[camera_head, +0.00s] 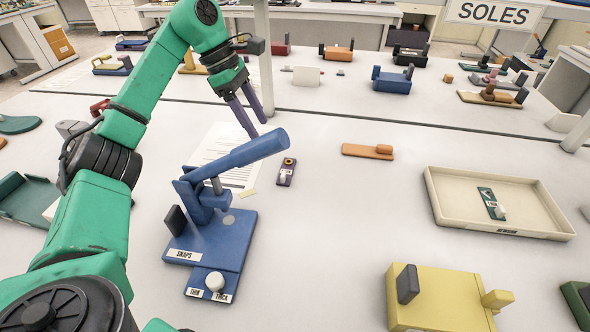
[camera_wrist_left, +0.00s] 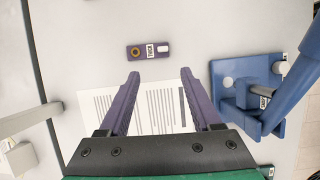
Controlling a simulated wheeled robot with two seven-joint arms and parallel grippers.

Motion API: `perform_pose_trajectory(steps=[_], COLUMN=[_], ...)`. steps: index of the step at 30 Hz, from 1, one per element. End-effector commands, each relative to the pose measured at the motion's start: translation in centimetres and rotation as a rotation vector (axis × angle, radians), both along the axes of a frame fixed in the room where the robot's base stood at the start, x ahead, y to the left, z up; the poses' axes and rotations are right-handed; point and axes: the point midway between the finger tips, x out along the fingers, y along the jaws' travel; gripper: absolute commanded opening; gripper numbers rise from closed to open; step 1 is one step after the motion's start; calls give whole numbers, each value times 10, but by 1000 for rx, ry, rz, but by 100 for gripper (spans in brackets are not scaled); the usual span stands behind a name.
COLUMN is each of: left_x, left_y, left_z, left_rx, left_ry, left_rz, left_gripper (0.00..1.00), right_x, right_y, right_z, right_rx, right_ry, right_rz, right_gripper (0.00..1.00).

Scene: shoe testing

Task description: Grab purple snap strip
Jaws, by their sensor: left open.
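The purple snap strip (camera_head: 287,171) lies flat on the white table, just right of the blue snap press handle. It has an orange-ringed round spot and a white label. In the left wrist view the strip (camera_wrist_left: 149,50) lies ahead of the fingertips, roughly centred between them, and apart from them. My left gripper (camera_head: 252,117) is open and empty above the table, up and left of the strip. It also shows in the left wrist view (camera_wrist_left: 159,76), with its purple fingers spread over a printed sheet. My right gripper is not in view.
The blue snap press (camera_head: 215,235) stands close to the strip, its handle (camera_head: 255,150) reaching toward it. A printed sheet (camera_head: 215,150) lies behind the press. A cream tray (camera_head: 500,225) with a green strip (camera_head: 490,203), an orange piece (camera_head: 367,151) and a yellow fixture (camera_head: 440,300) are to the right.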

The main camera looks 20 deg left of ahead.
Motion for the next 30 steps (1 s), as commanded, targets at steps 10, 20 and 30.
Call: perform_pose_trajectory(steps=[10,20,30], left_x=[5,8,11], left_y=[-26,-45,-52], left_z=[-65,-112,-136], left_rx=[0,0,0], left_ry=[6,5,-1], left_rz=[-1,-1,0], left_gripper=[65,65,65], right_x=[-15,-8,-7], right_y=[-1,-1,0], right_z=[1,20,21], right_rx=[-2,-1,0], right_ry=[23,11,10], right_rz=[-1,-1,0], right_gripper=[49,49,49])
